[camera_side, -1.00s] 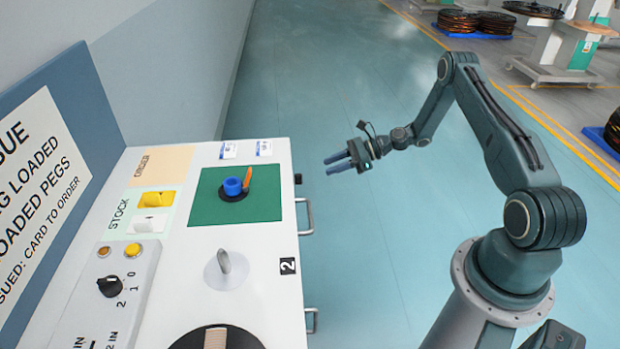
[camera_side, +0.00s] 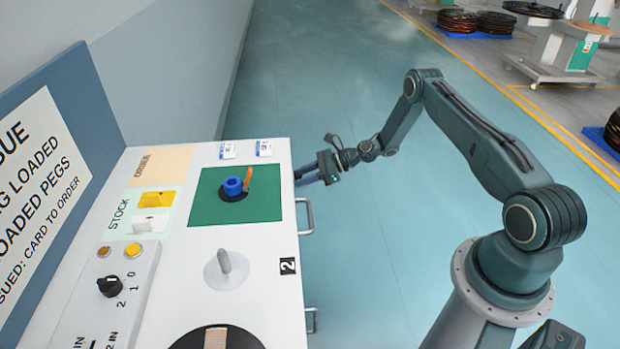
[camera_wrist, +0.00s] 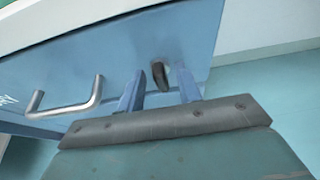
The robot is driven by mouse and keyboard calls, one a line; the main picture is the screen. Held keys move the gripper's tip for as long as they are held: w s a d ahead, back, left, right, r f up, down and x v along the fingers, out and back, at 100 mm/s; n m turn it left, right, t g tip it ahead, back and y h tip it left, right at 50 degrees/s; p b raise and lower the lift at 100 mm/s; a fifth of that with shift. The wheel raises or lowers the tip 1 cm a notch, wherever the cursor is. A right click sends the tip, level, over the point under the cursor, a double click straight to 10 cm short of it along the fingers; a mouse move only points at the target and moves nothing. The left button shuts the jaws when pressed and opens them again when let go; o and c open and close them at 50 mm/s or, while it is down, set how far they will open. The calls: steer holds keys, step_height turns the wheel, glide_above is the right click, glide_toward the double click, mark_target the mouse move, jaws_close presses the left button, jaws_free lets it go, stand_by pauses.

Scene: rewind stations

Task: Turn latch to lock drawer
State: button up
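The latch (camera_wrist: 159,76) is a small dark knob on the blue cabinet front (camera_wrist: 95,62) in the wrist view, to the right of a metal drawer handle (camera_wrist: 65,108). It hangs roughly upright in that picture, slightly tilted. My gripper (camera_wrist: 161,80) is open, with one finger on each side of the latch and a gap visible at both sides. In the side view my gripper (camera_side: 308,177) is at the bench's right edge, beyond the upper drawer handle (camera_side: 306,216). The latch is hidden there by my gripper and the edge. The drawer front looks flush.
The lower handle (camera_side: 312,320) sticks out. The floor (camera_side: 370,260) beside the bench is clear.

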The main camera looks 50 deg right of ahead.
jaws_close()
steer(key=shift+a+n+t, duration=0.15)
steer(key=shift+n+t, duration=0.15)
steer(key=shift+s+a+f+n+t+h, duration=0.15)
steer(key=shift+n+t+h, duration=0.3)
steer(key=shift+n+t, duration=0.9)
steer(key=shift+s+a+f+n+t+h, duration=0.15)
steer(key=shift+n+t+h, duration=0.35)
steer(key=shift+n, duration=1.6)
steer(key=shift+s+f+n+t+h, duration=0.15)
steer(key=shift+n+t+h, duration=0.5)
steer(key=shift+n, duration=1.1)
steer(key=shift+w+t, duration=0.1)
steer(key=shift+t, duration=0.2)
